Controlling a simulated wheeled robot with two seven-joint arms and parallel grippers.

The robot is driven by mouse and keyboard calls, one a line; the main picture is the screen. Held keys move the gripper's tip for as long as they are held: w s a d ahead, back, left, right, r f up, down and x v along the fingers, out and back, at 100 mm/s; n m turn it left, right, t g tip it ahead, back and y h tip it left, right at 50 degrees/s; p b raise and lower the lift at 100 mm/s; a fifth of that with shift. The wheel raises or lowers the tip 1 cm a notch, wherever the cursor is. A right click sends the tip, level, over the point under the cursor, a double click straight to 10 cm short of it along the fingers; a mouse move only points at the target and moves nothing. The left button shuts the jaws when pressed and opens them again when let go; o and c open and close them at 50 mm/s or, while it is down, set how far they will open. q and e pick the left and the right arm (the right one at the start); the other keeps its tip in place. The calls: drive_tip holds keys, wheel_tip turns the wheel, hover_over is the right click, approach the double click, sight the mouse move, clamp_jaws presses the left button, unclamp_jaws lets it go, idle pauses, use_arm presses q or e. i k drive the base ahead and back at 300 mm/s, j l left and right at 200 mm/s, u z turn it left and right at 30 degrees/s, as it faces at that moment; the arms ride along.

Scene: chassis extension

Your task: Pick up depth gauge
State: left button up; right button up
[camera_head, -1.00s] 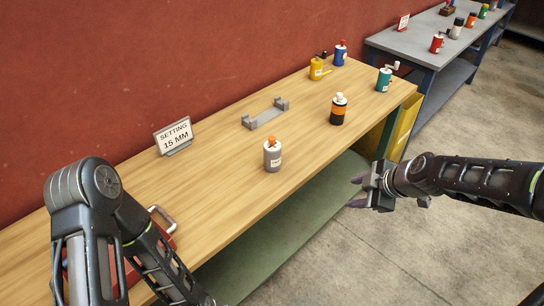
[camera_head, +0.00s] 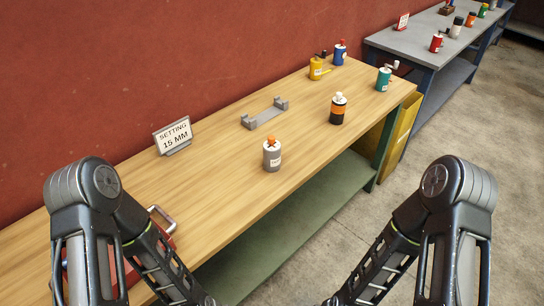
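I cannot pick out a depth gauge for certain in this view. A grey two-post cradle (camera_head: 265,113) stands empty on the wooden workbench (camera_head: 220,150). A sign reading "SETTING 15 MM" (camera_head: 173,136) stands near the wall. A red item with a metal handle (camera_head: 163,226) lies at the bench's near left, partly hidden behind my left arm. Both my arms reach down past the bottom edge of the picture, so neither gripper shows.
On the bench stand a grey bottle with an orange top (camera_head: 272,156), a black-and-orange bottle (camera_head: 338,110), a teal can (camera_head: 383,79), a yellow can (camera_head: 316,68) and a blue one (camera_head: 340,53). A grey table (camera_head: 420,45) stands behind. Floor is clear at right.

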sight(271, 155)
drive_tip(key=i+l+u, duration=0.15)
drive_tip(key=l, duration=0.35)
drive_tip(key=i+l+u, duration=0.15)
drive_tip(key=l, duration=0.4)
drive_tip(key=i+l+u, duration=0.1)
drive_tip(key=i+l, duration=0.15)
drive_tip(key=l, duration=0.3)
drive_tip(key=i+l+u, duration=0.15)
drive_tip(key=l, duration=0.4)
drive_tip(key=l+u, duration=0.15)
drive_tip(key=l, duration=0.4)
drive_tip(key=i+l+u, duration=0.15)
drive_tip(key=l, duration=0.45)
